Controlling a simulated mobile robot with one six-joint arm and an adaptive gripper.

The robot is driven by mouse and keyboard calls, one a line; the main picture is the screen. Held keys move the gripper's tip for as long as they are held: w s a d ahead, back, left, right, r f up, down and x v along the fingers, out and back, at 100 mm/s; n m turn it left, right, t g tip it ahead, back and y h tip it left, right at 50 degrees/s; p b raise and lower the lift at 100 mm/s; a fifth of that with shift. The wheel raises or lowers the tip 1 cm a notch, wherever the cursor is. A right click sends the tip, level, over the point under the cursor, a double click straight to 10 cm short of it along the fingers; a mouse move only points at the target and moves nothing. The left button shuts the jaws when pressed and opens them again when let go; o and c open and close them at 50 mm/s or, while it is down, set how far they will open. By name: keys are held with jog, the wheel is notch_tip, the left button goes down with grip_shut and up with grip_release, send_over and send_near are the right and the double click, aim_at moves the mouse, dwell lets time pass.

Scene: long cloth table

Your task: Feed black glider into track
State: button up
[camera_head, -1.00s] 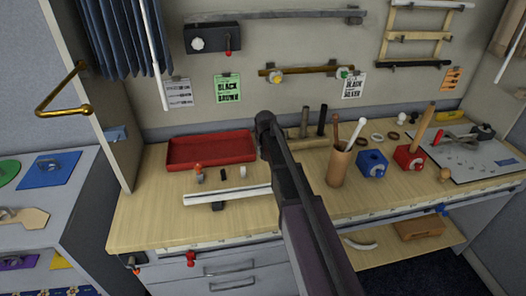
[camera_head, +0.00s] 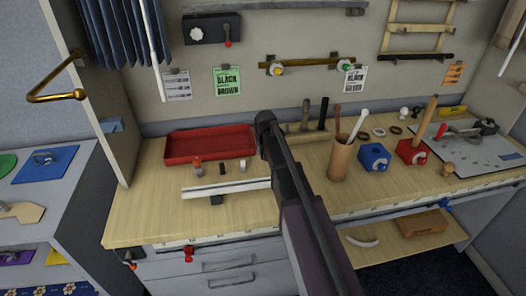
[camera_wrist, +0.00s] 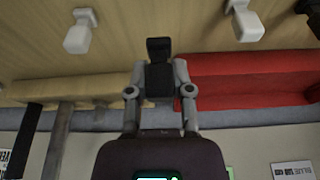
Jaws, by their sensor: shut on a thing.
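My gripper (camera_wrist: 158,75) is shut on a small black piece, likely the black glider (camera_wrist: 158,50), gripped between its fingers. In the head view my arm hides the gripper and this piece. The white track (camera_head: 228,188) lies lengthwise near the front of the wooden table, on a dark support, its right end close to my arm. Between the track and the red tray stand a small dark piece (camera_head: 222,170), a white piece (camera_head: 243,167) and an orange-topped piece (camera_head: 197,167). Another white piece (camera_wrist: 80,32) shows in the wrist view.
The red tray (camera_head: 210,146) lies behind the small pieces. A wooden cup with sticks (camera_head: 341,160), a blue block (camera_head: 373,158) and a red block (camera_head: 410,152) stand to the right. The tabletop (camera_head: 140,210) left of the track is clear.

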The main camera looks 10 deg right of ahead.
aim_at(263, 167)
jog(key=shift+f+b, duration=2.6)
jog(key=shift+f, duration=0.15)
jog(key=o, duration=0.8)
jog(key=shift+o, duration=0.2)
jog(key=shift+r, duration=0.2)
jog(key=shift+r+p, duration=0.7)
jog(key=shift+p, duration=0.2)
jog(key=shift+r, duration=0.15)
